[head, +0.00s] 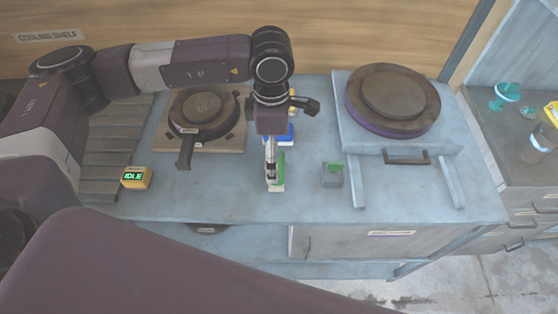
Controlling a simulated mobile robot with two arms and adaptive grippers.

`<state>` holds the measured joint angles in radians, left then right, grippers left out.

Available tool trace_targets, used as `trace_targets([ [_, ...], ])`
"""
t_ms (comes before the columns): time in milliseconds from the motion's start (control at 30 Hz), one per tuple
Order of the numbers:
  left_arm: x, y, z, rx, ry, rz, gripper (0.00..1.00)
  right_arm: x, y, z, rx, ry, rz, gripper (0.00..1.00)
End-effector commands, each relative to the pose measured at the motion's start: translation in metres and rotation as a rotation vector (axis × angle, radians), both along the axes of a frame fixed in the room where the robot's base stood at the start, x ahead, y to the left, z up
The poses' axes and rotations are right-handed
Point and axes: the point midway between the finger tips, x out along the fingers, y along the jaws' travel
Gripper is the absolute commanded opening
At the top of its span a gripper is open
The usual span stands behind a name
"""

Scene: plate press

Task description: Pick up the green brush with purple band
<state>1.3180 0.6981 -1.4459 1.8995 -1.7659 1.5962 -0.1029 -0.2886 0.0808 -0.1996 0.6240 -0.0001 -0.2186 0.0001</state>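A small upright green object (281,168) with a pale lower end stands on the blue-grey worktop near the middle. It could be the green brush, but no purple band can be made out on it. My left gripper (271,172) points down right at this object and overlaps it in the picture. The fingers are small and partly merge with it, so I cannot tell whether they are open or shut on it. My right gripper is not in view.
A blue object (290,135) sits just behind the gripper. A grey block with a green top (333,175) stands to the right. The front worktop is mostly clear.

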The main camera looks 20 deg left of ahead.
Motion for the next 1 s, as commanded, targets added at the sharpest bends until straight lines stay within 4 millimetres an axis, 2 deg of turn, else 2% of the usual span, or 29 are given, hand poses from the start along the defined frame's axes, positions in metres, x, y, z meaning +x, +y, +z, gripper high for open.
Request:
trace_targets([
  [267,0.000,-0.009,-0.032,0.001,0.003,-0.001,0.93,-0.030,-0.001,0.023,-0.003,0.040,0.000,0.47],
  [433,0.001,-0.009,-0.054,-0.001,0.002,-0.001,0.93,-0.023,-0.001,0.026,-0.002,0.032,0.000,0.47],
  [600,0.001,-0.009,-0.058,-0.001,0.000,-0.002,0.93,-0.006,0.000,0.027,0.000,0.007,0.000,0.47],
  [700,0.001,-0.009,-0.058,-0.001,0.000,-0.002,0.92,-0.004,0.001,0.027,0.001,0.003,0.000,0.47],
  [1000,0.001,-0.009,-0.058,-0.001,0.000,-0.002,0.59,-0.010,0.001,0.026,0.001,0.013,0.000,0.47],
])
